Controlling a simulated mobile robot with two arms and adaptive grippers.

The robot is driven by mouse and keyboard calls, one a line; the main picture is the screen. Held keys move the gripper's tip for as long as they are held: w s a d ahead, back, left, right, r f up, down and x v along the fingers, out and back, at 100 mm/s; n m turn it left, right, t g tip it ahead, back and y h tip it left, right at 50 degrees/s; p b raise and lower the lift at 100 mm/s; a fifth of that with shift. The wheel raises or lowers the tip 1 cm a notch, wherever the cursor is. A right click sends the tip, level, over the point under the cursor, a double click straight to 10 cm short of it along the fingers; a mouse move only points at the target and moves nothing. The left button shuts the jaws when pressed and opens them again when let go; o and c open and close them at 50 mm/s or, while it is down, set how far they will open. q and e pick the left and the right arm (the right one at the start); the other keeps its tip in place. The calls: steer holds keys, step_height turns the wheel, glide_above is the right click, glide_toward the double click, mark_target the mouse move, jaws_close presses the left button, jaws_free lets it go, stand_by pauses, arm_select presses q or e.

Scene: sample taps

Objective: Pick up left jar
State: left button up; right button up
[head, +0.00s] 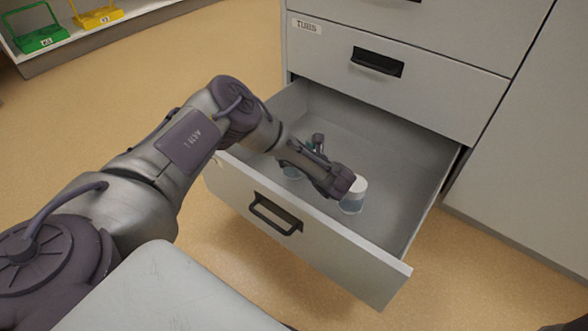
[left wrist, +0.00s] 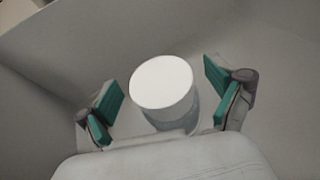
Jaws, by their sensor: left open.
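My left gripper (head: 328,163) reaches down into the open drawer and is open. A jar with a white lid and clear bluish body (head: 354,195) stands upright in the drawer, just right of the gripper. In the left wrist view a white-lidded jar (left wrist: 163,85) stands between the two spread teal-padded fingers, with a gap on each side. My right gripper is not in view.
Green (head: 40,38) and yellow (head: 97,14) carriers stand on a shelf at far left.

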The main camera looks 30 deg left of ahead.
arm_select(q)
steer(key=shift+w+a, duration=0.1)
steer(key=shift+a, duration=0.05)
steer(key=c, duration=1.5)
